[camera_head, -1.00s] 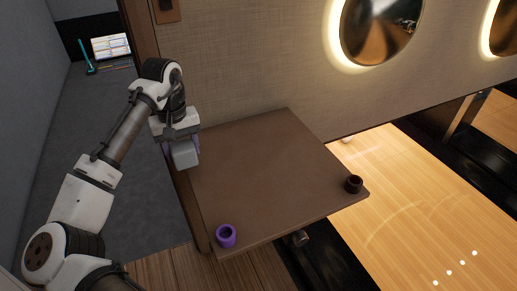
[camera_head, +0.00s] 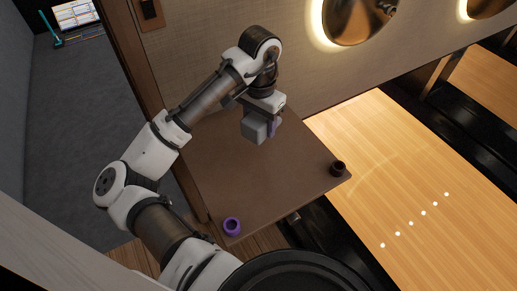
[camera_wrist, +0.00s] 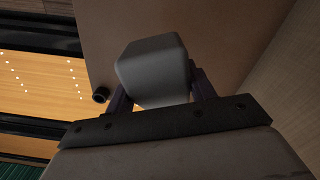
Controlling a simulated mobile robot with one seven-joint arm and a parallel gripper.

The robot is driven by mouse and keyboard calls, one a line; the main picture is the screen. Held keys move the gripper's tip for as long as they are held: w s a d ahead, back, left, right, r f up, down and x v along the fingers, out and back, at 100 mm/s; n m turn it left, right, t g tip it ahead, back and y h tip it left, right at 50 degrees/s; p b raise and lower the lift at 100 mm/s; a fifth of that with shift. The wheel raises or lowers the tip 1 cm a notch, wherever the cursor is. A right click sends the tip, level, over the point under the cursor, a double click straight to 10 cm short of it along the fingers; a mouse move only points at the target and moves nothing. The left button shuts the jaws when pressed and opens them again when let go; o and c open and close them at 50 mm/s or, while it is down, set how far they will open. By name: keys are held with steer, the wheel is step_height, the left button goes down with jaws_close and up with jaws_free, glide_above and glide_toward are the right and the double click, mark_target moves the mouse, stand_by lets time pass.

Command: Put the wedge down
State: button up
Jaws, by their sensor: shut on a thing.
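The wedge is a grey block with rounded edges (camera_head: 256,128). My gripper (camera_head: 268,127) is shut on it and holds it over the far part of the brown table (camera_head: 240,185), near the wall. In the wrist view the wedge (camera_wrist: 155,72) sits between the two dark fingers, with the brown tabletop behind it. I cannot tell how high it is above the table.
A purple ring-shaped cup (camera_head: 232,226) stands at the table's near left corner. A dark cup (camera_head: 338,168) stands at the right corner. The tabletop between them is clear. A bowling lane (camera_head: 420,160) lies beyond the table's right edge.

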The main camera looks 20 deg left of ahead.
mark_target(259, 160)
step_height(259, 160, down, 13)
steer(key=shift+f+p, duration=0.1)
steer(key=shift+p, duration=0.95)
steer(key=o, duration=0.6)
steer(key=shift+f, duration=0.1)
steer(key=o, duration=0.4)
steer(key=shift+o, duration=0.2)
step_height(259, 160, up, 12)
steer(key=b, duration=0.2)
steer(key=shift+r+b, duration=0.2)
steer(key=shift+b, duration=0.2)
